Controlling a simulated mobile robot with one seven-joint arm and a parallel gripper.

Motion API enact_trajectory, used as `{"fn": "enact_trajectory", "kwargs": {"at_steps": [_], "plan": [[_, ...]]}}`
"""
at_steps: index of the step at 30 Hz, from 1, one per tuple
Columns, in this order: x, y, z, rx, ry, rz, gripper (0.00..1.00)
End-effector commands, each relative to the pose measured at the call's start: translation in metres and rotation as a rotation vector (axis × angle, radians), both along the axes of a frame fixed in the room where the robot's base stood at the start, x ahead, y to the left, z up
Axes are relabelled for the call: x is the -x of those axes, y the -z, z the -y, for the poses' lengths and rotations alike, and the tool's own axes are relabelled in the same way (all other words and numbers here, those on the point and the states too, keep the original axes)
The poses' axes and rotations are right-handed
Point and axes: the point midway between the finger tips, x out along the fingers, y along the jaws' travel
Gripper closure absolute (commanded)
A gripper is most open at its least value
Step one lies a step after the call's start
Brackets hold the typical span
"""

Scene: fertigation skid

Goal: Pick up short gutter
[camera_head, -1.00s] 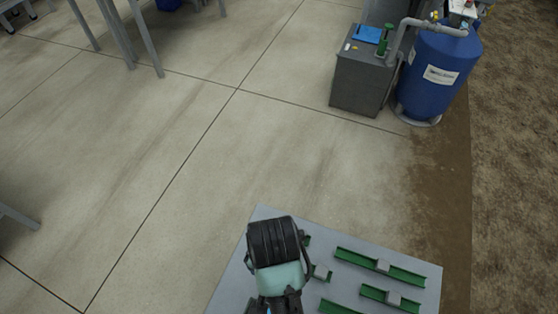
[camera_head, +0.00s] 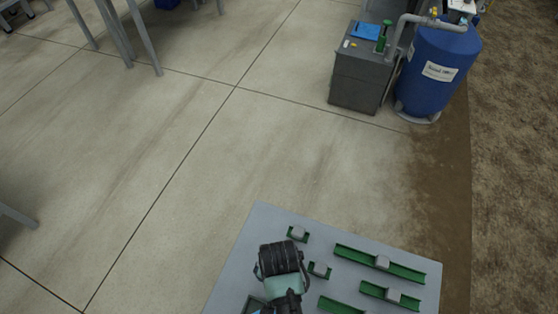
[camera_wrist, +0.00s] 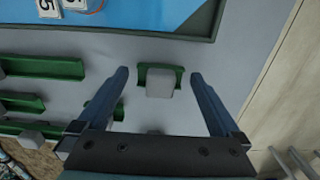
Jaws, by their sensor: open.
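In the wrist view, a short green gutter (camera_wrist: 178,70) with a pale grey block on it lies on the grey table, between and ahead of my gripper's fingers (camera_wrist: 158,76). The fingers are open, one on each side, with visible gaps to the gutter. Another short green piece (camera_wrist: 105,105) shows partly behind the left finger. In the head view, two short green gutters with grey blocks, a far one (camera_head: 297,233) and a nearer one (camera_head: 319,269), lie right of my dark wrist. My fingertips are hidden there, and I cannot tell which gutter is between them.
Longer green gutters (camera_head: 380,262) lie on the right of the table (camera_head: 262,222). A blue panel in a dark frame (camera_wrist: 212,22) lies beside the gutter. A grey cabinet (camera_head: 360,80) and blue tank (camera_head: 438,60) stand far back. The floor between is clear.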

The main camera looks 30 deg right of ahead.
Motion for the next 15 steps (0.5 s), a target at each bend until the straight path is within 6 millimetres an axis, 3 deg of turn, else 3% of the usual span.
{"fn": "enact_trajectory", "kwargs": {"at_steps": [5, 15], "plan": [[-0.0003, -0.0003, 0.0001, 0.001, 0.000, 0.001, 0.00], [-0.0003, -0.0006, 0.0003, 0.001, 0.000, 0.001, 0.61]]}}
